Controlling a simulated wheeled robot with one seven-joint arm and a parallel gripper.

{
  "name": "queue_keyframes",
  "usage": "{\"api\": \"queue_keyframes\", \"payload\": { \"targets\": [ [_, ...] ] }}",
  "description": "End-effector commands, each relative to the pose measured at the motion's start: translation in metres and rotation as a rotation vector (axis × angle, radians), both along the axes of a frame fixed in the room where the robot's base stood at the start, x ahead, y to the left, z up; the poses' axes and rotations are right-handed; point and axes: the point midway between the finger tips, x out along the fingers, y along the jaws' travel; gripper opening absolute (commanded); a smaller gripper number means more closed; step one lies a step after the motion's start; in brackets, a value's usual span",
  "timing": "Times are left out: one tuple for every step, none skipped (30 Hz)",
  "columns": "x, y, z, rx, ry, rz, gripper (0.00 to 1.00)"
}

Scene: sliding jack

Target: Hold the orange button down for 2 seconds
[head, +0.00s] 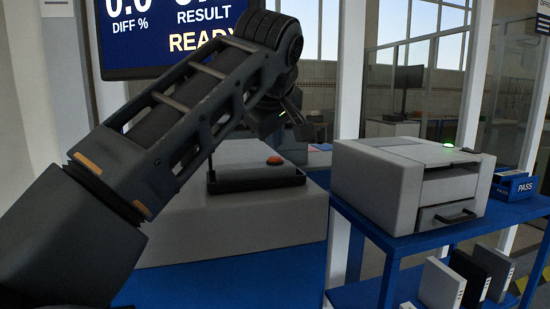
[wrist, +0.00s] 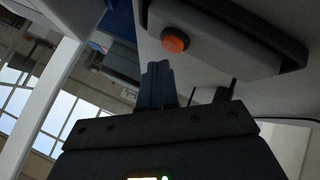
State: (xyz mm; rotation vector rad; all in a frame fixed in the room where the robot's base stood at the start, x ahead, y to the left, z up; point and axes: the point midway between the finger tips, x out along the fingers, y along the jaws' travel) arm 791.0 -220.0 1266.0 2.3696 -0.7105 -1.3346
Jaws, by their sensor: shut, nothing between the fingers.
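The orange button (head: 275,160) sits on top of a light grey machine (head: 240,225), behind a dark bar handle (head: 258,182). In the wrist view the orange button (wrist: 174,41) is in a grey panel beside the dark handle (wrist: 255,30), a short way beyond my fingertips. My gripper (wrist: 158,68) is shut and empty, its fingers together, and no contact with the button shows.
A screen (head: 180,30) reading READY hangs behind my arm. To the right, a grey printer-like box (head: 375,180) and a blue PASS tray (head: 515,186) stand on a blue table (head: 450,228). Several binders (head: 470,275) stand below. The air above the button looks open.

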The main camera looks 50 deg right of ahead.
Motion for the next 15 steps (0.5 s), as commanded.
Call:
{"api": "queue_keyframes", "payload": {
  "targets": [
    [0.0001,0.0001,-0.0014,0.000,0.000,0.000,0.00],
    [0.0001,0.0001,-0.0020,0.000,0.000,0.000,0.00],
    [0.0001,0.0001,-0.0030,0.000,0.000,0.000,0.00],
    [0.0001,0.0001,-0.0037,0.000,0.000,0.000,0.00],
    [0.0000,0.0001,-0.0046,0.000,0.000,0.000,0.00],
    [0.0000,0.0001,-0.0056,0.000,0.000,0.000,0.00],
    [0.0000,0.0000,-0.0063,0.000,0.000,0.000,0.00],
    [0.0000,0.0000,-0.0069,0.000,0.000,0.000,0.00],
    [0.0000,0.0000,-0.0076,0.000,-0.001,0.001,0.00],
    [-0.0001,0.0000,-0.0082,0.000,-0.001,0.001,0.00],
    [0.0000,0.0000,-0.0086,0.000,-0.001,0.001,0.00],
    [0.0000,0.0000,-0.0091,0.000,-0.001,0.001,0.00],
    [0.0000,0.0000,-0.0091,0.000,-0.001,0.001,0.00],
    [0.0000,-0.0001,-0.0090,0.000,-0.001,0.001,0.00],
    [-0.0001,0.0000,-0.0088,0.000,-0.001,0.001,0.00]
  ]
}}
